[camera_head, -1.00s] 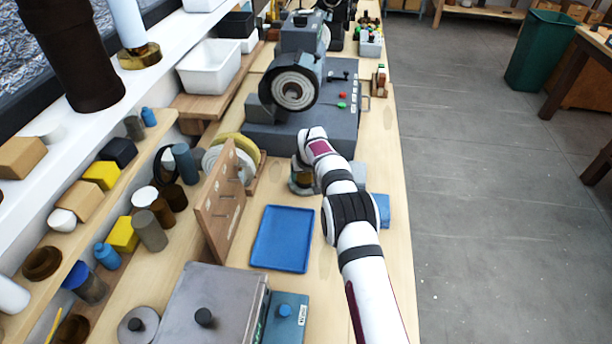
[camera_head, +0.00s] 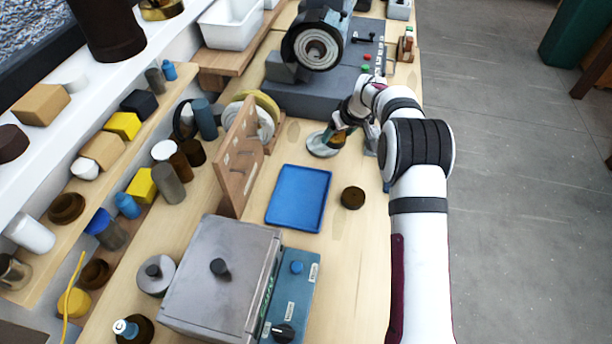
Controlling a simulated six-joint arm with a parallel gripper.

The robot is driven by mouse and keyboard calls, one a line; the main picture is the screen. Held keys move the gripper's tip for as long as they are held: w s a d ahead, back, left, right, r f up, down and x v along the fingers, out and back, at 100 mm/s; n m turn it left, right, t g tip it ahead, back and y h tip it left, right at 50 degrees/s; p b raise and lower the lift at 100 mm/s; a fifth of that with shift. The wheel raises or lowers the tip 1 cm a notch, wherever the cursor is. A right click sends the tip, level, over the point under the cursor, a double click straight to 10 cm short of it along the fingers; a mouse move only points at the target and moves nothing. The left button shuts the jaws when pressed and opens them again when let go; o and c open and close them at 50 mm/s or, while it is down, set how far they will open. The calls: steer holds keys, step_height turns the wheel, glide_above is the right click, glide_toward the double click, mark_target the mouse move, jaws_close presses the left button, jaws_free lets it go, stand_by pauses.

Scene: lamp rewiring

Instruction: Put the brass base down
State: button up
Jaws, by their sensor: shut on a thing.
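My gripper (camera_head: 346,121) is at the middle of the bench, in front of the grey machine. It is shut on the brass base (camera_head: 322,146), a round piece with a pale grey-green disc at its lower left and a gold-brown part beside the fingers. The base is low over the bench top; I cannot tell whether it touches the wood. The fingers and wrist hide part of it.
A blue tray (camera_head: 299,198) lies empty, with a dark brown round piece (camera_head: 352,198) to its right. An upright wooden pegboard (camera_head: 238,160) stands left of the base. The grey grinder-like machine (camera_head: 318,50) is behind. A grey metal box (camera_head: 222,275) stands in front.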

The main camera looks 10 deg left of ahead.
steer(key=s+d+r+n+g+y, duration=0.1)
steer(key=s+d+r+n+g, duration=0.15)
steer(key=s+n, duration=0.3)
steer(key=s+d+r+n+g+y, duration=0.1)
steer(key=s+d+r+n, duration=0.2)
steer(key=s, duration=0.4)
steer(key=n, duration=0.1)
glide_toward(300, 187)
steer(key=shift+w+a+f, duration=0.15)
steer(key=shift+w+a, duration=0.05)
steer(key=shift+a, duration=0.6)
steer(key=shift+a+f, duration=0.25)
steer(key=shift+f, duration=1.9)
steer(key=shift+f, duration=0.1)
steer(key=o, duration=1.3)
